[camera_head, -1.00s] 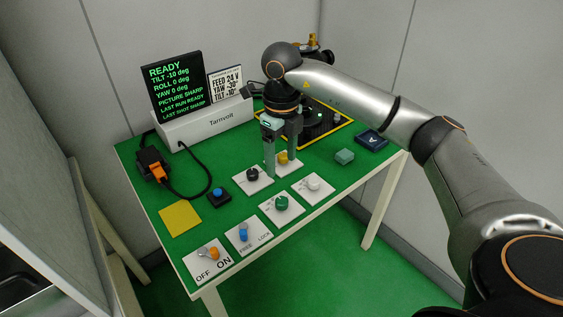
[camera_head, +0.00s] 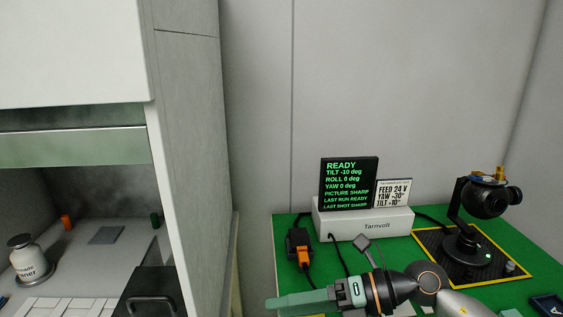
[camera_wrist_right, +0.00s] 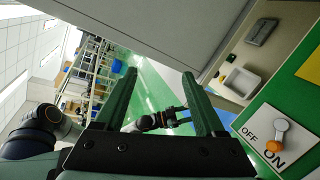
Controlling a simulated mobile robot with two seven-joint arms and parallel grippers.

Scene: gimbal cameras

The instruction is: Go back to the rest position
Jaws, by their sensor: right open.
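My right gripper (camera_head: 300,301) lies across the lower part of the head view, pointing left over the front of the green table (camera_head: 292,228). In the right wrist view its two green fingers (camera_wrist_right: 165,100) are spread apart with nothing between them. Behind it in the head view stands the white Tarnvolt box (camera_head: 372,226) with a black screen (camera_head: 348,184) reading READY, tilt -10, roll 0, yaw 0. A gimbal camera (camera_head: 480,205) stands on a black mat with a yellow border at right. My left gripper is not recognisable in the head view.
A grey cabinet wall (camera_head: 190,200) rises left of the table. Beyond it is a hooded bench with a white jar (camera_head: 28,260). An orange-and-black connector (camera_head: 300,247) lies near the table's left edge. The right wrist view shows an OFF/ON switch plate (camera_wrist_right: 275,140) close by.

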